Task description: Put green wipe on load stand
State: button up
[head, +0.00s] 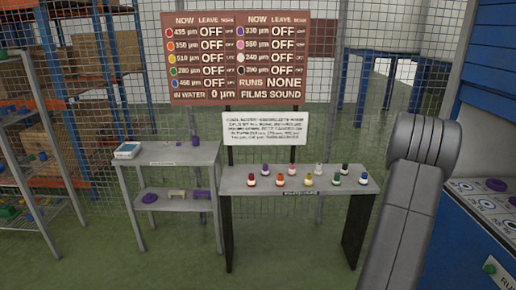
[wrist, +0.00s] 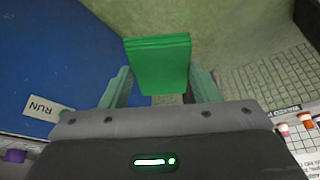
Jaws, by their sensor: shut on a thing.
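The green wipe (wrist: 158,55), a flat-faced green block, is held between the two fingers of my gripper (wrist: 158,82) in the wrist view. The gripper is shut on it, and the wipe stands out beyond the fingertips, clear of any surface. In the head view my arm rises at the right, and its gripper end is not seen. No stand is readably marked as the load stand. A grey table (head: 340,187) with several coloured bottles and a grey two-level stand (head: 178,204) show in the head view; their small labels are unreadable.
A blue machine (head: 495,75) with a round-pad panel and a green RUN button (head: 490,268) is at the right. A purple knob (head: 496,185) sits on the panel. A white box (head: 127,150) is on the stand. A brown board (head: 237,58) hangs behind. The green floor in front is clear.

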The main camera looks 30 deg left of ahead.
aim_at(201, 155)
jog(key=i+j+u, duration=0.25)
jog(key=j+u, duration=0.2)
jog(key=i+j+u, duration=0.3)
jog(key=j+u, duration=0.2)
jog(key=i+j+u, duration=0.3)
jog(key=u, duration=0.15)
